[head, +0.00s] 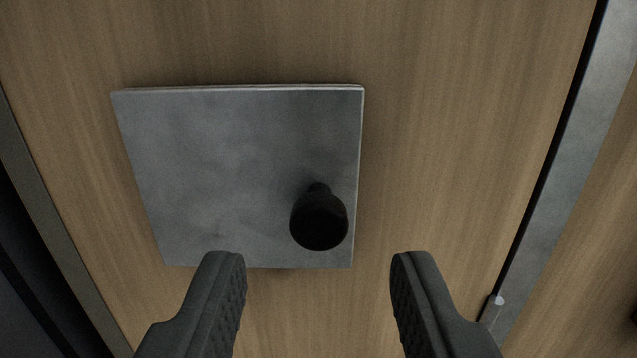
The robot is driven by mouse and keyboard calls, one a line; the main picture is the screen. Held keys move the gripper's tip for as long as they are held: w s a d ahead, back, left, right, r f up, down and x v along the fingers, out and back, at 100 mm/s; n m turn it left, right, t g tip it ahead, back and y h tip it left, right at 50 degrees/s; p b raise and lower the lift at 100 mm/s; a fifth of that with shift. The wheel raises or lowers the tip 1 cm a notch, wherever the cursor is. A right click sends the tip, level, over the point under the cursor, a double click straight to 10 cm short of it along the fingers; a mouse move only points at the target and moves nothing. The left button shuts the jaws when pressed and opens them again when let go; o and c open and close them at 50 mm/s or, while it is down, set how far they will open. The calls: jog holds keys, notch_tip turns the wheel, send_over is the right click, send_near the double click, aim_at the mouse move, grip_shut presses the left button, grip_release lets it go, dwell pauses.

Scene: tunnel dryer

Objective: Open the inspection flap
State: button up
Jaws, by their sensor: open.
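The inspection flap (220,160) is a flat grey metal plate on a wood-grain panel, left of the middle of the head view. It appears to lie flat against the panel. A black round knob (319,220) sticks out near its lower right corner. My gripper (318,262) is open, its two dark fingers apart at the bottom of the view. The knob appears just above the gap between the fingertips, and nothing is between the fingers. The left fingertip overlaps the flap's lower edge in the picture. I cannot tell how far the fingers are from the knob in depth.
The wood-grain panel (450,130) around the flap is clear. A grey metal strip (572,170) with a dark gap runs along its right side, with a small light-tipped fitting (493,308) low on it. A metal edge and dark area (35,260) lie at the left.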

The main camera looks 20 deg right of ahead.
aim_at(318, 228)
jog(key=shift+x, duration=1.6)
grip_shut()
